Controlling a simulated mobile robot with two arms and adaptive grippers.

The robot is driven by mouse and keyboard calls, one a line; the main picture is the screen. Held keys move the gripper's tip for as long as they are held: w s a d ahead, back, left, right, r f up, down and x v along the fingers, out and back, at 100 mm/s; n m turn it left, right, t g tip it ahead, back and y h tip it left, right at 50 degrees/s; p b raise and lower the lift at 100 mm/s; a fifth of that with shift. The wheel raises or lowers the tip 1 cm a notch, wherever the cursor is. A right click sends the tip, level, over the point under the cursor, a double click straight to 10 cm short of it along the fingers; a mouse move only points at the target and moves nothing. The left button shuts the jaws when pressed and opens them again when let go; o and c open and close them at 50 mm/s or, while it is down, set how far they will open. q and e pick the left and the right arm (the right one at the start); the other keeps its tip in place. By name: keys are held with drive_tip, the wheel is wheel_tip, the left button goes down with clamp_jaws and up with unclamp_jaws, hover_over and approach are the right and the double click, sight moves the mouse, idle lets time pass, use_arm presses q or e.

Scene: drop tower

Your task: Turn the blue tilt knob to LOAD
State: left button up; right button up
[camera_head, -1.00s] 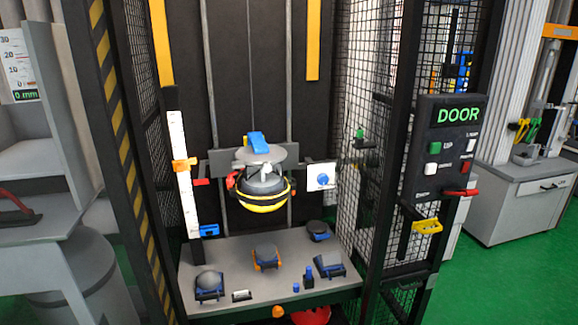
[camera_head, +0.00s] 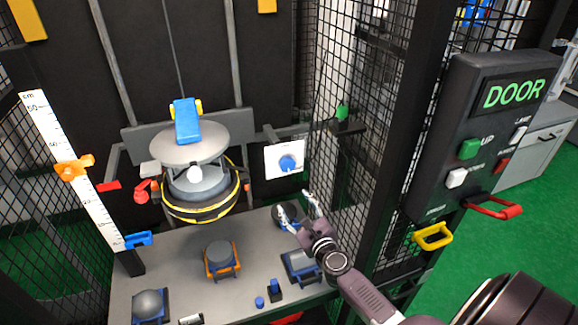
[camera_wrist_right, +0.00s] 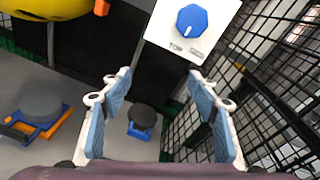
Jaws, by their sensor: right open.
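The blue tilt knob (camera_head: 287,163) is on a white plate (camera_head: 272,160) right of the hanging drop carriage (camera_head: 198,180). In the right wrist view the knob (camera_wrist_right: 191,21) is an eight-sided blue dial with a white pointer line, at the top of the frame. The line points down and slightly left, toward the lettering at lower left; the lower right lettering is too small to read. My right gripper (camera_head: 299,207) is open and empty, below the knob and apart from it. Its blue-padded fingers (camera_wrist_right: 163,98) show in the wrist view. My left gripper is not in view.
The wire mesh cage (camera_head: 355,110) and its post stand close on the right. The DOOR panel (camera_head: 470,140) is further right. Several blocks, including an orange-framed one (camera_head: 221,258), rest on the grey bench (camera_head: 180,255) below. An upright ruler (camera_head: 78,165) stands at left.

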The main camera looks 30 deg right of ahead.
sight(289, 165)
wheel_tip(289, 165, up, 8)
drive_tip(key=d+m+t, duration=0.1)
drive_tip(key=d+m, duration=0.1)
drive_tip(key=m, duration=0.3)
drive_tip(key=shift+h, duration=0.4)
drive_tip(key=x, duration=0.7)
drive_tip(key=shift+w+a+f+b, duration=0.1)
drive_tip(key=shift+w+a+b, duration=0.1)
drive_tip(key=shift+b, duration=0.15)
drive_tip(key=shift+w+d, duration=0.2)
drive_tip(key=shift+w, duration=0.5)
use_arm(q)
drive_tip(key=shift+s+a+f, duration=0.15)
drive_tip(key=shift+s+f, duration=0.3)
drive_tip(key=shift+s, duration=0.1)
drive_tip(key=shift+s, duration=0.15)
use_arm(e)
drive_tip(key=c, duration=1.1)
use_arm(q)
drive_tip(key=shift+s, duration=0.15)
use_arm(e)
drive_tip(key=shift+c, duration=0.2)
drive_tip(key=shift+n, duration=0.3)
